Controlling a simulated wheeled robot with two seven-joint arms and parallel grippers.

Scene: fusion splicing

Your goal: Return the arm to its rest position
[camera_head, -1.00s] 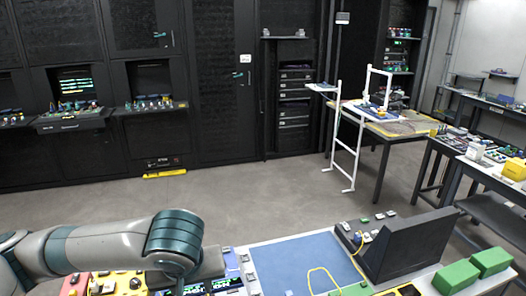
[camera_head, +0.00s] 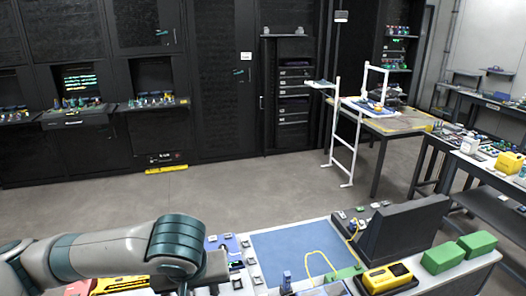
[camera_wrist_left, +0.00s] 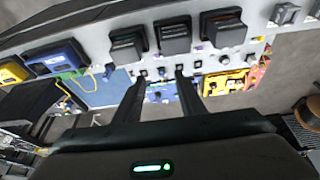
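My left arm (camera_head: 110,252) comes in from the left in the head view, low over the workbench. My right arm and gripper are not in view.
The bench bears a blue mat (camera_head: 292,252) with a yellow cable (camera_head: 318,258), a black screen (camera_head: 402,234), a yellow device (camera_head: 388,277) and green blocks (camera_head: 443,257). Open floor (camera_head: 245,198) lies beyond, before black cabinets (camera_head: 215,90).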

